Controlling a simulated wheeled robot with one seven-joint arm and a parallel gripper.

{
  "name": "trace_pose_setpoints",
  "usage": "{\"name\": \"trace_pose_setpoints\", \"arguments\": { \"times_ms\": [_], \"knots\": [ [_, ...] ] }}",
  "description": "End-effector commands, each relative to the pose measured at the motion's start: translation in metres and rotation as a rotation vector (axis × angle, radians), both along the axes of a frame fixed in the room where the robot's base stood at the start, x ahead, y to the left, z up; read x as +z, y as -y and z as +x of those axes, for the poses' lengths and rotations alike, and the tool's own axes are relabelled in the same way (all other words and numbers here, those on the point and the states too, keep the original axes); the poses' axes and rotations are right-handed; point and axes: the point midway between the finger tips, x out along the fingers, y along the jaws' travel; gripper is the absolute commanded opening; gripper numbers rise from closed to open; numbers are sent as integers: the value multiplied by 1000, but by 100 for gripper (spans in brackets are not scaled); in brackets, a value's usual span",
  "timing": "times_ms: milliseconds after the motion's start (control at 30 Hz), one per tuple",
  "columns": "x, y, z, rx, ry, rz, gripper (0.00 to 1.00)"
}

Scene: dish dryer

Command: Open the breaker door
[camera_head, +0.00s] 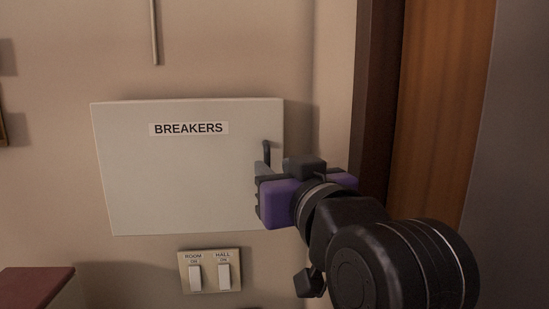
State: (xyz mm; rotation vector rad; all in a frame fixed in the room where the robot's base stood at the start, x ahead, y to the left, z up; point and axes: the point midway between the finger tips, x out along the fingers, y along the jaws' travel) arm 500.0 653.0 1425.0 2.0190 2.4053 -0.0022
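The breaker door (160,180) is a flat, pale panel on the wall with a "BREAKERS" label near its top; it looks closed. A dark handle (267,151) stands at its right edge, and its lower part is hidden by my gripper. My gripper (258,187), purple and black, reaches in from the lower right and is at the right edge of the door, by the handle. Its fingers are seen mostly from behind, so I cannot tell whether they are open or around the handle, or whether they touch it.
Below the door is a switch plate (210,287) with two white switches marked ROOM and HALL. A brown wooden door or panel (430,100) with a dark frame (379,90) stands at the right. A red-topped object (35,285) is at the lower left. A thin conduit (154,30) runs above.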

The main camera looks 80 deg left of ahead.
Motion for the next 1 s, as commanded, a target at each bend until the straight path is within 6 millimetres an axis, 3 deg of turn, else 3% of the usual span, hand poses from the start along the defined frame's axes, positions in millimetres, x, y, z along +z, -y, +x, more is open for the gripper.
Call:
{"name": "trace_pose_setpoints", "arguments": {
  "times_ms": [300,633,800,1000],
  "knots": [
    [2,-36,-6,-1,0,2,32],
    [0,-40,-6,-2,0,2,32],
    [0,-39,-6,-2,0,2,0],
    [0,-39,-6,-2,0,2,0]
  ]
}}
